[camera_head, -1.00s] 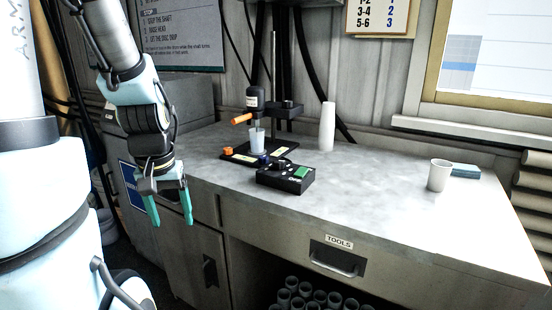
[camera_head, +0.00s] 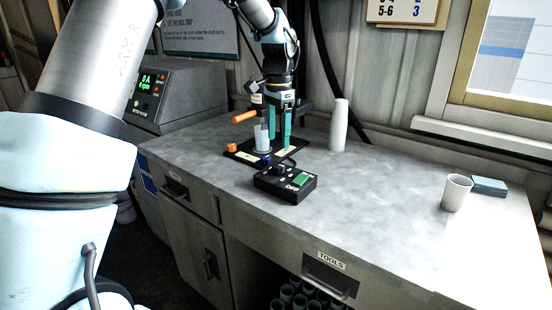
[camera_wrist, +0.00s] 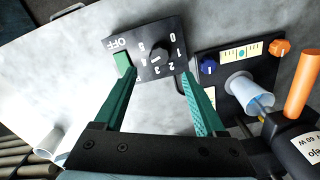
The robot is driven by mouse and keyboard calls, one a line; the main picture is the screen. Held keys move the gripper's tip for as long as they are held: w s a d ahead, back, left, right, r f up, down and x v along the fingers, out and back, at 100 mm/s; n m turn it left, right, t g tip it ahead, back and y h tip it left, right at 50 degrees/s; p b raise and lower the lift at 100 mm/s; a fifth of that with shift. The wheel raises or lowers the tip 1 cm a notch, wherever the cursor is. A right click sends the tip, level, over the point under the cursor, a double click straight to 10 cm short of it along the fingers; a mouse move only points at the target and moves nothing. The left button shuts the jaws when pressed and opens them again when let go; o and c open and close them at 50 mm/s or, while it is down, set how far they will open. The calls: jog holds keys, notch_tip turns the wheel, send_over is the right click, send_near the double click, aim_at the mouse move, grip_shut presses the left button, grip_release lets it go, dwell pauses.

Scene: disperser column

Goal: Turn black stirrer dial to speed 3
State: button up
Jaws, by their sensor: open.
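The black control box (camera_head: 285,184) lies on the bench with a green OFF-side switch (camera_head: 302,179) and the black dial (camera_head: 279,170) on top. In the wrist view the dial (camera_wrist: 164,48) shows between the fingers, ringed by white numbers. I cannot tell which number it points to. My gripper (camera_head: 280,138) is open and points down, appearing behind the box by the stirrer stand. In the wrist view the open fingers (camera_wrist: 160,76) reach toward the box's near edge, with nothing between them. I see no contact with the dial.
The stirrer stand's base (camera_head: 242,156) carries an orange knob (camera_head: 231,147) and a clear beaker (camera_head: 261,138), close to my gripper. A white cup (camera_head: 456,193) and blue pad (camera_head: 489,186) are at right. The bench's middle is clear.

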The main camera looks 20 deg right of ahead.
aim_at(278, 165)
notch_tip(278, 165, down, 8)
jog(key=shift+f+p, duration=0.15)
jog(key=shift+p, duration=0.7)
grip_shut()
